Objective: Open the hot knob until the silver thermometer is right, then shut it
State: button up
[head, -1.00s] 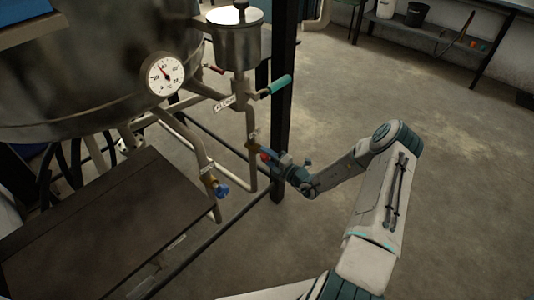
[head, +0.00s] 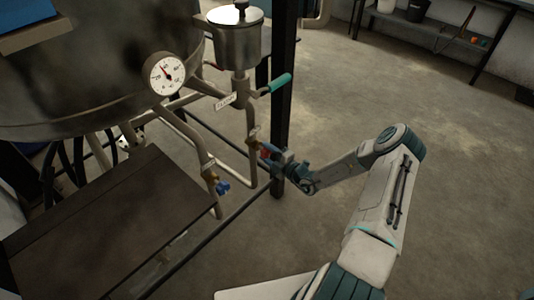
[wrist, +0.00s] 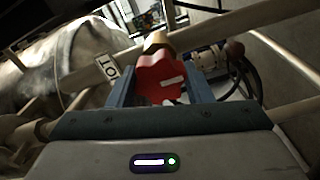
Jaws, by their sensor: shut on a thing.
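The red hot knob (wrist: 162,77) sits between my gripper's two fingers in the wrist view, with a tag reading "HOT" partly visible beside it. In the head view the red knob (head: 265,154) shows at the end of its pipe. My gripper (head: 275,160) is shut on it. The round white dial thermometer (head: 165,74) with a silver rim is on the metal vessel (head: 90,50). Its needle points up and left; the exact reading is too small to tell.
A blue knob (head: 222,187) is on the pipe to the left. A green-handled lever (head: 278,84) is above, near a dark post (head: 283,110). A metal canister (head: 236,40) stands beside the vessel. A dark flat panel (head: 100,215) lies at lower left. Open floor (head: 460,200) is to the right.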

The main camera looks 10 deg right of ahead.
jog(key=shift+a, duration=0.1)
jog(key=o, duration=1)
jog(key=shift+s, duration=0.1)
jog(key=shift+s+d, duration=0.25)
jog(key=shift+d, duration=0.1)
jog(key=p+v, duration=0.1)
jog(key=v, duration=1.2)
